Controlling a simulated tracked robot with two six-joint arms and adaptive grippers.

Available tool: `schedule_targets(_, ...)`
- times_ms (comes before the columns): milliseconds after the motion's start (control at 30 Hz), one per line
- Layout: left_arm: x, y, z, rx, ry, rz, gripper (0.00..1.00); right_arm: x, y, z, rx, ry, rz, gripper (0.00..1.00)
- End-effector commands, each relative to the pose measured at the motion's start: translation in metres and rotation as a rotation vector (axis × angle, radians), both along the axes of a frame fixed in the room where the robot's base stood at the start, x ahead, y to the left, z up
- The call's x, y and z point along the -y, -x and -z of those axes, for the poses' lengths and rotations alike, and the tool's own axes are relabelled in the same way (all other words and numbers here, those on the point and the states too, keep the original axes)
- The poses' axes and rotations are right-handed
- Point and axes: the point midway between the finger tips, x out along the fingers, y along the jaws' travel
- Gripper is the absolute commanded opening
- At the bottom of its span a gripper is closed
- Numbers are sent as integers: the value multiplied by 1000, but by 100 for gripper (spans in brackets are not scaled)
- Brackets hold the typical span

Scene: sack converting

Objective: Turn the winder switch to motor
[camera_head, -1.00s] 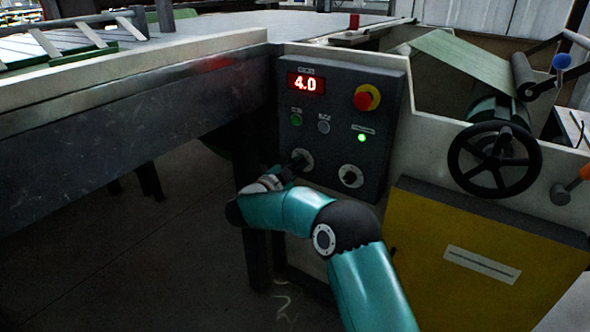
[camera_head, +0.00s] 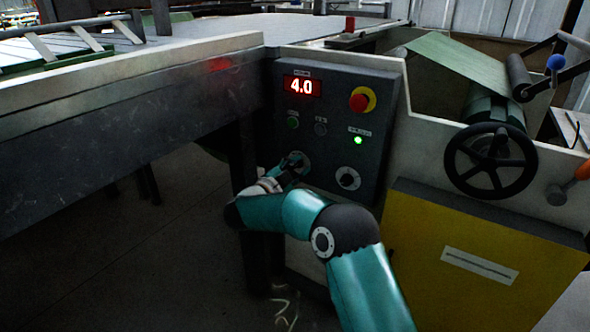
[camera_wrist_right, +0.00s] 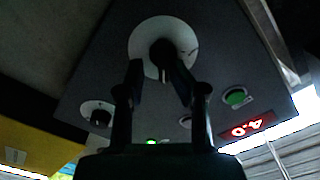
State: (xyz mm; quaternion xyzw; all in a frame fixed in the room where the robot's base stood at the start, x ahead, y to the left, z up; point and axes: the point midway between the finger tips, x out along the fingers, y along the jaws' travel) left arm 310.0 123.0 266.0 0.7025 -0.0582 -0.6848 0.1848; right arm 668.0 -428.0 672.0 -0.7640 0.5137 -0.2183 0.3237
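The dark control panel (camera_head: 335,215) carries two rotary knobs on pale round plates. The left knob (camera_head: 298,162) is partly hidden by my right gripper (camera_head: 288,170) in the head view. In the right wrist view this black knob (camera_wrist_right: 162,54) shows on its white plate, just ahead of and between the fingertips of my right gripper (camera_wrist_right: 157,78). The fingers are apart, with a gap beside the left finger; contact on the right cannot be told. The other knob (camera_head: 348,178) stands free to the right. The labels are too small to read. My left gripper is out of view.
Above the knobs are a red 4.0 display (camera_head: 302,87), a red emergency button (camera_head: 361,100), a green button (camera_head: 292,122), a grey button (camera_head: 320,129) and a lit green lamp (camera_head: 358,140). A handwheel (camera_head: 490,160) and yellow cabinet (camera_head: 480,255) stand right. The bench (camera_head: 130,130) overhangs left.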

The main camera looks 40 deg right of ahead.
Motion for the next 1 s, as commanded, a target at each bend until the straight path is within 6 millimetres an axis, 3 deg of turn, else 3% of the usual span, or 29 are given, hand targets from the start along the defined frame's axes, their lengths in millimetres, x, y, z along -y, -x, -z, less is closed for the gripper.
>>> schedule_targets(167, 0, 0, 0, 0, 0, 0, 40, -14, 4, 0, -1, -1, -4, 35)
schedule_targets(633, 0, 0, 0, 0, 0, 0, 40, -94, 39, 1, -1, -1, -4, 35)
schedule_targets(800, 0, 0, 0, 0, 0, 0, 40, -108, 46, 1, 0, -1, -1, 35)
schedule_targets(1000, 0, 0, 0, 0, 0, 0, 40, -111, 48, 2, 0, -1, 1, 35)
